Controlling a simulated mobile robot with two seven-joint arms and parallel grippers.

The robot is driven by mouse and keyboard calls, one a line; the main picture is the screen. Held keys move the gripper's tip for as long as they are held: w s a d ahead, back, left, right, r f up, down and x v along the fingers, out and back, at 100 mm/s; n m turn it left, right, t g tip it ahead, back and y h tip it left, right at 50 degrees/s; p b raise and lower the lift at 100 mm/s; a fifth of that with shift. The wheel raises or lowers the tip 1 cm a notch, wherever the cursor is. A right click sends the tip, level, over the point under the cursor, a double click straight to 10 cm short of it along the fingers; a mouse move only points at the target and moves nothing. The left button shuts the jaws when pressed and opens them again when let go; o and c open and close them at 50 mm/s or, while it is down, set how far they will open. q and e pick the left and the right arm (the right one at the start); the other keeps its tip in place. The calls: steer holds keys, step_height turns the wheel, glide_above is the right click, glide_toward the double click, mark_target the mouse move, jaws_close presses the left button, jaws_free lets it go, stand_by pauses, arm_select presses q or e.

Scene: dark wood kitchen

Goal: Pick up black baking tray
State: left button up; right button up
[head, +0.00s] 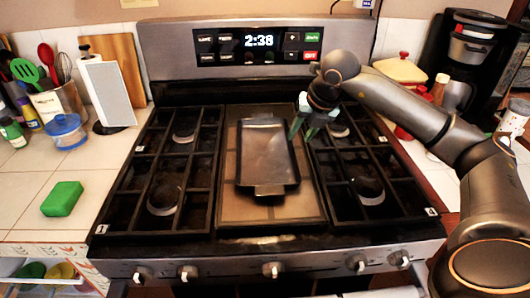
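The black baking tray (266,158) lies flat on the middle of the stovetop, on the centre griddle panel between the two burner grates. It is a dark rectangular tray with a tab handle at its near end and another at its far end. My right gripper (303,133) points down from the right arm at the tray's far right corner. Its two pale green fingers are apart, with a gap between them. I cannot tell whether they touch the tray rim. My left gripper is not in view.
Black grates (168,172) flank the tray, and the stove's control panel (258,43) rises behind. On the left counter are a green sponge (62,199), a blue-lidded container (67,132) and a paper towel roll (106,92). A coffee maker (468,50) stands back right.

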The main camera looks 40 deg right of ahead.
steer(key=x, duration=0.5)
steer(key=shift+w+a, duration=0.1)
jaws_close()
steer(key=shift+r, duration=0.15)
stand_by(1.1)
